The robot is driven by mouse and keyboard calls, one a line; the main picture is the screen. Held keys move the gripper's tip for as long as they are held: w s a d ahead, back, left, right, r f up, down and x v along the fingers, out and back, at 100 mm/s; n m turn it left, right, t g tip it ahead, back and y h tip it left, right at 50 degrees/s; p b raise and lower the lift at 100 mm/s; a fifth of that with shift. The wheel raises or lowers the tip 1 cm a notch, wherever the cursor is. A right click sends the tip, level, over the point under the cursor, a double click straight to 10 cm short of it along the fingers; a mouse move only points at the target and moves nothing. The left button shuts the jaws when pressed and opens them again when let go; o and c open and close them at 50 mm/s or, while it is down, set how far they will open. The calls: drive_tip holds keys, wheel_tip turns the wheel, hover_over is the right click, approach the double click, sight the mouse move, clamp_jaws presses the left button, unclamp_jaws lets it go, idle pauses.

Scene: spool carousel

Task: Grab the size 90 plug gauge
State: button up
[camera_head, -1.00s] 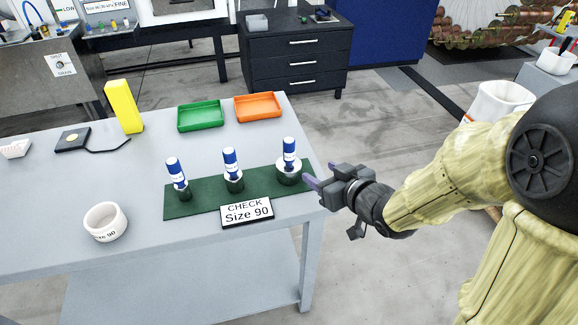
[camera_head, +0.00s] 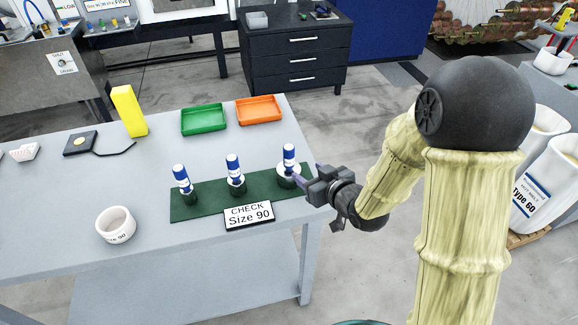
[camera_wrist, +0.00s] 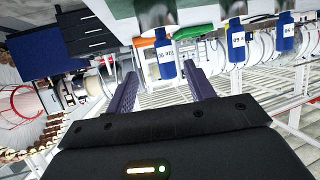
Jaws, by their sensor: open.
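Three plug gauges with blue-and-white handles and metal ends stand on a green mat (camera_head: 208,208): left (camera_head: 181,176), middle (camera_head: 234,166) and right (camera_head: 289,156). A sign reading "CHECK Size 90" (camera_head: 249,215) stands at the mat's front edge. In the wrist view, which looks upside down, my gripper's fingers (camera_wrist: 158,70) spread either side of that gauge's blue handle (camera_wrist: 166,68). I see no clear contact.
A white ring marked 90 (camera_head: 115,226) lies left of the mat on the grey table. A green tray (camera_head: 203,133), an orange tray (camera_head: 260,121) and a yellow block (camera_head: 128,110) stand behind. The table's right edge is close to my gripper.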

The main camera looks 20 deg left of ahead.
sight(293, 163)
drive_tip(key=p+x, duration=0.1)
drive_tip(key=x, duration=0.6)
drive_tip(key=shift+w+a+f, duration=0.15)
drive_tip(key=x, duration=0.1)
drive_tip(key=p+x, duration=0.1)
drive_tip(key=x, duration=0.1)
drive_tip(key=p+x, duration=0.1)
drive_tip(key=shift+a, duration=0.45)
drive_tip(key=shift+w+a+f, duration=0.1)
drive_tip(key=shift+a+f, duration=0.05)
drive_tip(key=shift+f, duration=0.05)
clamp_jaws()
